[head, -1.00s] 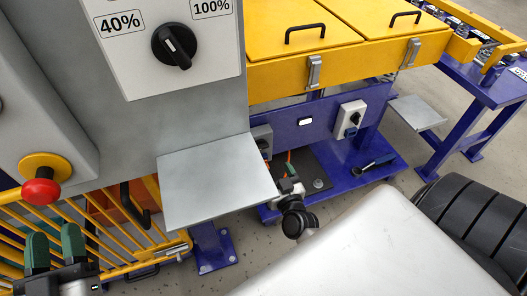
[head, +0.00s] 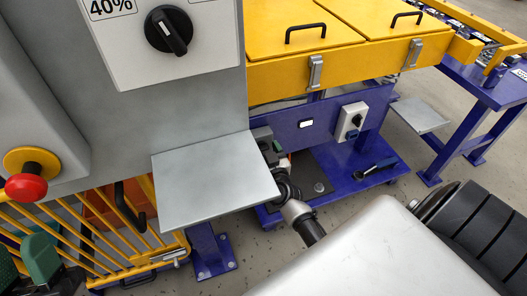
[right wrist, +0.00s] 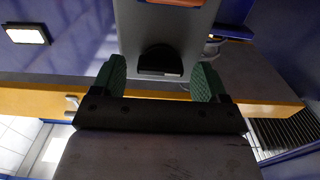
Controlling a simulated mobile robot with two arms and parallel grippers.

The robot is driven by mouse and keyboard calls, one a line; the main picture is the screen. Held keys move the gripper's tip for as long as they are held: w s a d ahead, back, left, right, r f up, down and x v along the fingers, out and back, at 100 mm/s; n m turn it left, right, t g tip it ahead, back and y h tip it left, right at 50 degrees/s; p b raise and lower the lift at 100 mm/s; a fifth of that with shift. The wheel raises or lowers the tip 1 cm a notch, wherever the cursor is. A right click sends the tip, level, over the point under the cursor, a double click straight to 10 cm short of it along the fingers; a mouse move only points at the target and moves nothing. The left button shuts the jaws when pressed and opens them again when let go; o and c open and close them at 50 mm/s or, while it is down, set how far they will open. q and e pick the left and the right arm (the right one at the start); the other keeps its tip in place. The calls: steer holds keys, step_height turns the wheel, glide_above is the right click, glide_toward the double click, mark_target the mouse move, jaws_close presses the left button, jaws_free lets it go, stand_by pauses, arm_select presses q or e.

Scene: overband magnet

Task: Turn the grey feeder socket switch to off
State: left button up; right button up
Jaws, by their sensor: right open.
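The grey feeder socket (right wrist: 135,35) fills the upper middle of the right wrist view. Its dark, half-round switch knob (right wrist: 160,62) lies between my two green fingertips. My right gripper (right wrist: 165,82) is open around the knob's sides, with gaps left and right; I cannot tell whether it touches the socket. In the head view the grey socket (head: 262,133) is on the blue frame, just right of the grey shelf, and its knob is hidden behind my right gripper (head: 279,152). My left gripper (head: 25,264) is at the lower left, its green fingers apart and empty.
The grey shelf (head: 215,180) juts out close to my right gripper. A yellow fence (head: 105,235) and red emergency button (head: 27,187) are near my left gripper.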

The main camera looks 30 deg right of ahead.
steer(key=c, duration=0.9)
